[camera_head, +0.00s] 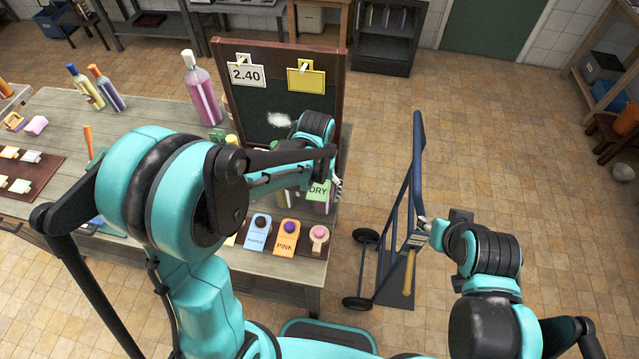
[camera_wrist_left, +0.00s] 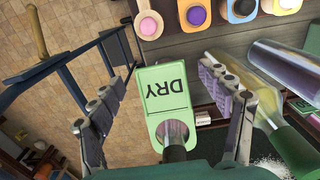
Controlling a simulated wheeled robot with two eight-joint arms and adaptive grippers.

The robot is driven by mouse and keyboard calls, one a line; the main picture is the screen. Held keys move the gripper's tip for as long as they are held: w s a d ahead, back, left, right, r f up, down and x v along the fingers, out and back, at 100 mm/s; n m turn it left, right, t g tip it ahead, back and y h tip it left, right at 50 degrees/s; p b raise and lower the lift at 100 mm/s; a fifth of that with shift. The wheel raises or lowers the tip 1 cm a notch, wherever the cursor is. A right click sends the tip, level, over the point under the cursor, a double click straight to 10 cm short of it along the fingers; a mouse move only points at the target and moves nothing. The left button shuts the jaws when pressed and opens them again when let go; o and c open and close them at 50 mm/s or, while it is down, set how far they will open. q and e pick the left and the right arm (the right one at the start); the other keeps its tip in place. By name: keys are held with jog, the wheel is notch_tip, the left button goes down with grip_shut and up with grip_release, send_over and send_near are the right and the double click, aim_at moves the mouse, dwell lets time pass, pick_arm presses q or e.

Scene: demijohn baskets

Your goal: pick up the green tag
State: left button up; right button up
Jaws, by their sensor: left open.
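The green tag (camera_head: 318,190) reads DRY and shows at the table's right edge in the head view, partly behind my left arm. In the left wrist view the green tag (camera_wrist_left: 165,90) has a round hole, with what looks like a bottle neck at it. My left gripper (camera_wrist_left: 163,108) is open, with one finger on each side of the tag, and I see gaps between them. In the head view my left gripper (camera_head: 336,184) is mostly hidden by its own arm. My right gripper (camera_head: 424,230) is beside the hand truck; its jaws are too small to read.
Bottles (camera_wrist_left: 265,105) lie close to the right finger in the wrist view. A blue hand truck (camera_head: 413,200) stands right of the table (camera_head: 60,110). A dark board (camera_head: 290,100) stands behind the tag. Orange (camera_head: 286,238) and blue (camera_head: 257,233) tags lie at the table's front.

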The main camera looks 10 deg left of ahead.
pick_arm(q)
jog(key=shift+f+b, duration=0.25)
jog(key=shift+b, duration=0.1)
dwell(0.3)
jog(key=c, duration=0.8)
